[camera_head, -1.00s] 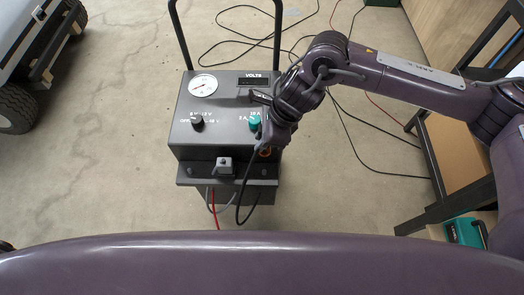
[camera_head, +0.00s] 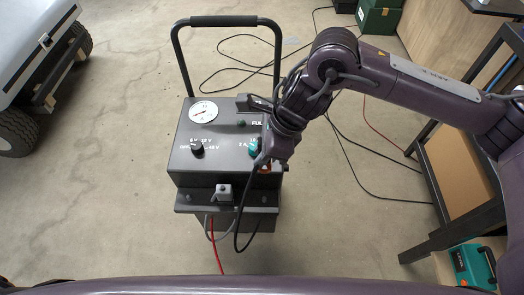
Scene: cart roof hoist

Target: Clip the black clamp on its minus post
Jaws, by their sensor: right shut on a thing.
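My right gripper (camera_head: 268,160) reaches in from the right over the front right corner of the grey charger (camera_head: 222,162). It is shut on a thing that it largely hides. A black cable (camera_head: 249,190) runs from its jaws down past the charger's front, so the held thing looks like the black clamp, though its shape cannot be made out. A bit of orange shows just below the jaws. I cannot pick out a marked minus post; the right part of the charger top is covered by my gripper and wrist. My left gripper is not in view.
The charger has a dial gauge (camera_head: 203,111), a black knob (camera_head: 197,147), a teal knob (camera_head: 254,147), a front ledge with a grey block (camera_head: 224,191) and a tall handle (camera_head: 225,21). A cart (camera_head: 36,55) stands left, a dark-framed bench (camera_head: 445,185) right. Cables cross the floor.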

